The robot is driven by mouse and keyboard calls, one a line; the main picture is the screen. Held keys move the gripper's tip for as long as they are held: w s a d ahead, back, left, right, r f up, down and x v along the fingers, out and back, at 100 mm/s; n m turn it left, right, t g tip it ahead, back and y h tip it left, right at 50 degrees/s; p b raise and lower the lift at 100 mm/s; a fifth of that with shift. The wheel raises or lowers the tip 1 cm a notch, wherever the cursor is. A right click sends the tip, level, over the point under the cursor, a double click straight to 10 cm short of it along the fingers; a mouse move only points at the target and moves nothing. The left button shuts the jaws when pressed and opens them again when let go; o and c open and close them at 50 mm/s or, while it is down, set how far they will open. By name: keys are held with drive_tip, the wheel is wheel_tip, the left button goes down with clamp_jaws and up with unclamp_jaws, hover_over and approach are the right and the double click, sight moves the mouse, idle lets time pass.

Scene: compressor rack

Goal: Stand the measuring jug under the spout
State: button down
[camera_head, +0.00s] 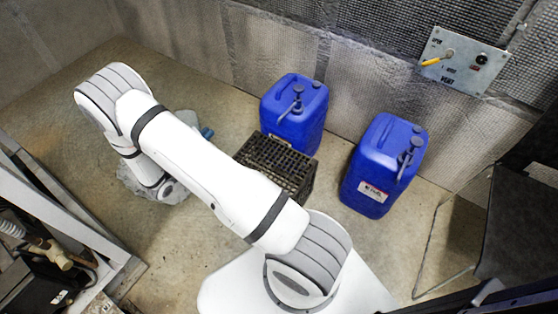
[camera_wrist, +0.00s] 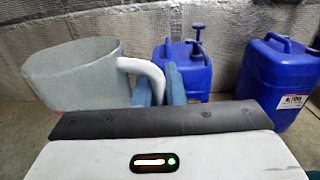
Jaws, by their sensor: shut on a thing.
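The measuring jug (camera_wrist: 75,78) is a pale grey, translucent vessel with a white handle (camera_wrist: 148,70), upright in the left of the wrist view. My gripper (camera_wrist: 159,84) has blue fingers, and they are shut on the handle, with the jug's body to their left. In the head view, my white arm covers most of the jug; a pale part of it (camera_head: 187,117) shows beside a blue fingertip. Whether the jug's base touches the floor cannot be told. I cannot make out the spout clearly in either view.
Two blue jerrycans (camera_head: 295,115) (camera_head: 384,165) stand by the back wall. A black slatted crate (camera_head: 275,165) sits in front of them. A metal rack (camera_head: 60,225) with fittings is at left. A panel (camera_head: 462,60) with a yellow lever hangs on the wall. Floor left of the crate is partly clear.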

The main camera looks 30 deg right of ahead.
drive_tip(key=s+d+f+m+g+b, duration=0.1)
drive_tip(key=s+d+f+b, duration=0.1)
drive_tip(key=s+d+f, duration=0.35)
drive_tip(key=s+d+f+m+g+h+b, duration=0.1)
drive_tip(key=s+d+f+g+b, duration=0.1)
drive_tip(key=f, duration=0.6)
drive_tip(key=s+d+f+m+g+b, duration=0.1)
drive_tip(key=s+d+f+b, duration=0.2)
drive_tip(key=f, duration=0.4)
drive_tip(key=shift+s+f+b+x, duration=0.1)
drive_tip(key=shift+f+b+x, duration=0.55)
drive_tip(key=shift+x, duration=2.55)
drive_tip(key=shift+s+f+b+x, duration=0.2)
drive_tip(key=shift+b+x, duration=0.8)
drive_tip(key=shift+x, duration=2.15)
drive_tip(key=shift+w+f+b+x, duration=0.1)
drive_tip(key=shift+f+b+x, duration=0.6)
drive_tip(key=shift+x, duration=2.5)
drive_tip(key=shift+r, duration=0.1)
drive_tip(key=shift+f+b, duration=0.2)
drive_tip(key=shift+b, duration=0.15)
drive_tip(key=c, duration=1.5)
unclamp_jaws()
drive_tip(key=shift+r, duration=0.1)
